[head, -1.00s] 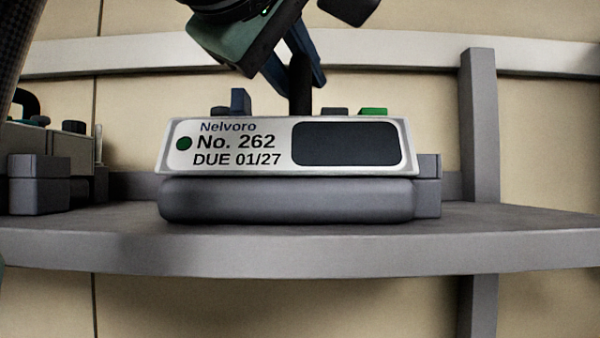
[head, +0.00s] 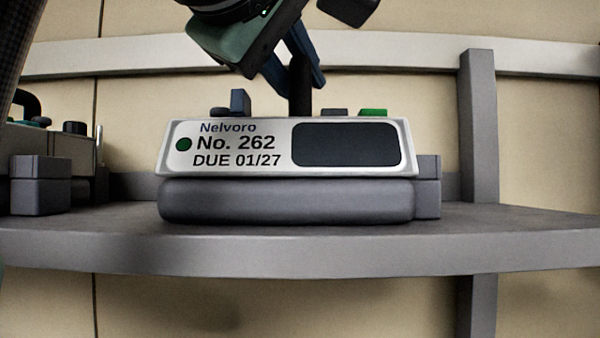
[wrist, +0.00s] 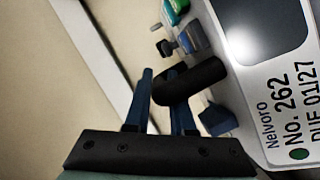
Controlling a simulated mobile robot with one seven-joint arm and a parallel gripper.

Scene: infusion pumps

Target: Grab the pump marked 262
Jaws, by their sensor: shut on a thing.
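The pump marked 262 (head: 235,144) stands on a grey shelf, its white face with "Nelvoro No. 262 DUE 01/27" and a dark screen towards the head camera. Its black upright handle (head: 300,88) rises from the top. My gripper (head: 306,72) comes down from above, its blue fingers at the handle. In the wrist view, my gripper (wrist: 163,92) has one finger on each side of the black handle (wrist: 192,82) and is shut on it. The pump face (wrist: 285,105) fills the right of that view. The handle's far side is hidden.
The grey shelf (head: 300,252) has free room right of the pump. Another pump (head: 65,148) with a black handle stands at the left, partly cut off, near grey blocks (head: 40,185). A grey post (head: 479,130) and a pale rail (head: 420,52) are behind.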

